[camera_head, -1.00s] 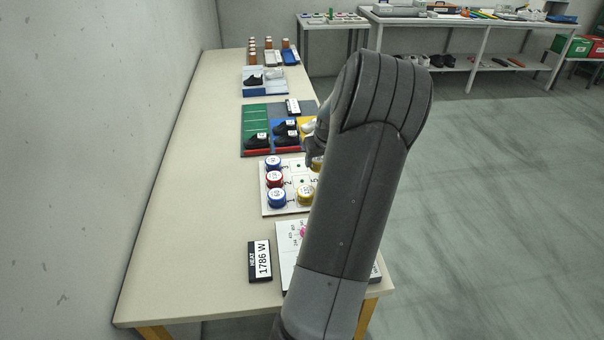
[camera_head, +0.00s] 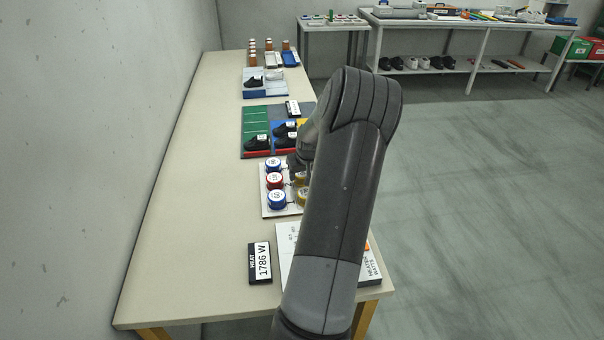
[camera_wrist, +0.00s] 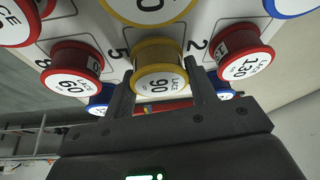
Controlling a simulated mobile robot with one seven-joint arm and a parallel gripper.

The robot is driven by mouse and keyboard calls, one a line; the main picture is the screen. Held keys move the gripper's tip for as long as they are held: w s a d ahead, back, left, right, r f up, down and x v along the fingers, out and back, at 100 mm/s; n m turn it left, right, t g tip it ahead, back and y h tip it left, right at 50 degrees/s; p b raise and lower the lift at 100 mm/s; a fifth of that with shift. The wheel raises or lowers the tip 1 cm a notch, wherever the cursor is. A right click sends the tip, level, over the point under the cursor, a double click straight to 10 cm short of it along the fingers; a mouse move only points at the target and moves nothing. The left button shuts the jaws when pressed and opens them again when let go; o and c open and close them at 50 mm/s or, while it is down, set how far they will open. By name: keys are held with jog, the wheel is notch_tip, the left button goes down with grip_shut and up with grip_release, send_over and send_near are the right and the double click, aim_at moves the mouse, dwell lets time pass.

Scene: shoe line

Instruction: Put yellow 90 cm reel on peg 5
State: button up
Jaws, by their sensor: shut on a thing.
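In the wrist view, the yellow 90 reel (camera_wrist: 158,86) sits between the two fingers of my gripper (camera_wrist: 159,74), which is shut on it. The reel is in line with the printed 5 on the white peg board (camera_wrist: 95,22), between the red 130 reel (camera_wrist: 243,67) and the red 60 reel (camera_wrist: 72,82). Its lower end and the peg are hidden, so I cannot tell whether it is seated. Another yellow reel (camera_wrist: 150,8) stands in the neighbouring row. In the head view my arm covers much of the board (camera_head: 265,204).
Blue reels (camera_head: 277,199) and a red reel (camera_head: 275,180) fill the board's left column close by. Behind it is a coloured tray with black shoes (camera_head: 257,142). A 1786 W sign (camera_head: 260,263) lies in front. The table's left side is clear.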

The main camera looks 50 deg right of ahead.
jog(key=shift+f, duration=0.15)
jog(key=shift+f, duration=0.4)
jog(key=o, duration=1)
jog(key=shift+c, duration=0.2)
jog(key=v, duration=1.3)
jog(key=shift+w+d+r, duration=0.1)
jog(key=shift+w+d, duration=0.05)
jog(key=shift+w, duration=0.05)
